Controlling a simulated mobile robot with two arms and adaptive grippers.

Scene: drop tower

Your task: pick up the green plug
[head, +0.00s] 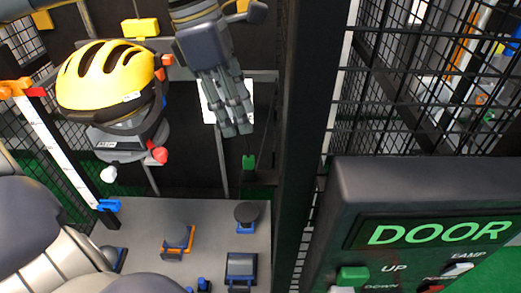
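A small green piece, which looks like the green plug (249,161), shows in the head view just below and right of the fingers of my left gripper (234,125). It seems to hang on a thin dark cord or stem against the dark background. My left gripper comes down from the top of the view, its grey fingers pointing down and close together. A gap shows between the fingertips and the green piece. I cannot tell whether the fingers are open or shut. My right gripper is not in view.
A yellow helmet (105,75) is left of the gripper. Behind the gripper is a white panel (207,102). A dark post (300,120) stands to the right, beside black mesh (420,85). A control box marked DOOR (350,190) is at lower right.

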